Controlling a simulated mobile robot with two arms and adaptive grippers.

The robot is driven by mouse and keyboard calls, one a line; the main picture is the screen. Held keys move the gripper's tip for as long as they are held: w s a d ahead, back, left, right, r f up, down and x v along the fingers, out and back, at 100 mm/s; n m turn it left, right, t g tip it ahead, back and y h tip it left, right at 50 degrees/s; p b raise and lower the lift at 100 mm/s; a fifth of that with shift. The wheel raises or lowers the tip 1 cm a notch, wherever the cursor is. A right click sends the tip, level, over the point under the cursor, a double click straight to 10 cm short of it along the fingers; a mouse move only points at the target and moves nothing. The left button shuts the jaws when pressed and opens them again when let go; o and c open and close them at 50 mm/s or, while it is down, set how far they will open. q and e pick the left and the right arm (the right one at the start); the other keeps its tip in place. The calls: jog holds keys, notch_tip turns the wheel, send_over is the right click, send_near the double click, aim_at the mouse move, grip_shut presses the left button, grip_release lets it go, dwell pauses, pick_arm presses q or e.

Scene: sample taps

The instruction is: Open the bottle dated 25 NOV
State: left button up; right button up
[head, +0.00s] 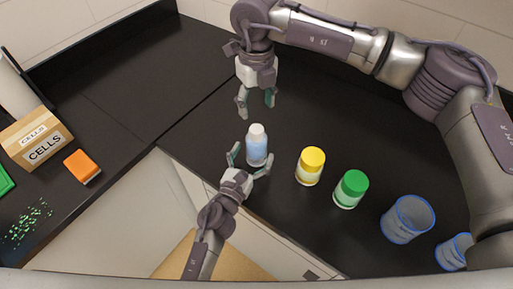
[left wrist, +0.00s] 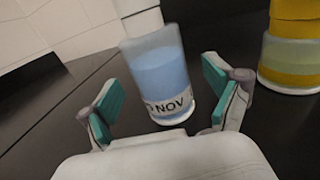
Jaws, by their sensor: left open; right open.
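A clear bottle with a white cap and pale blue liquid (head: 256,148) stands upright on the black counter. In the left wrist view the bottle (left wrist: 162,75) carries a label of which "NOV" is readable; the day number is mostly cut off. My left gripper (head: 250,158) is open, its fingers on either side of the bottle's near side, with gaps visible in the left wrist view (left wrist: 160,100). My right gripper (head: 256,102) is open and empty, pointing down just beyond and above the white cap.
A yellow-capped bottle (head: 311,166) and a green-capped bottle (head: 351,189) stand to the right, then two blue-rimmed clear containers (head: 407,219). At left are a "CELLS" box (head: 36,139) and an orange item (head: 82,166). The back counter is clear.

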aim_at(257, 129)
pick_arm(q)
jog(key=shift+x, duration=1.4)
jog(key=shift+c, duration=0.2)
grip_shut()
pick_arm(e)
jog(key=m, duration=0.6)
jog(key=shift+m, duration=0.3)
jog(key=m, duration=0.9)
jog(key=shift+m, duration=0.3)
jog(key=m, duration=0.5)
jog(key=shift+m, duration=0.4)
jog(key=shift+f, duration=4.05)
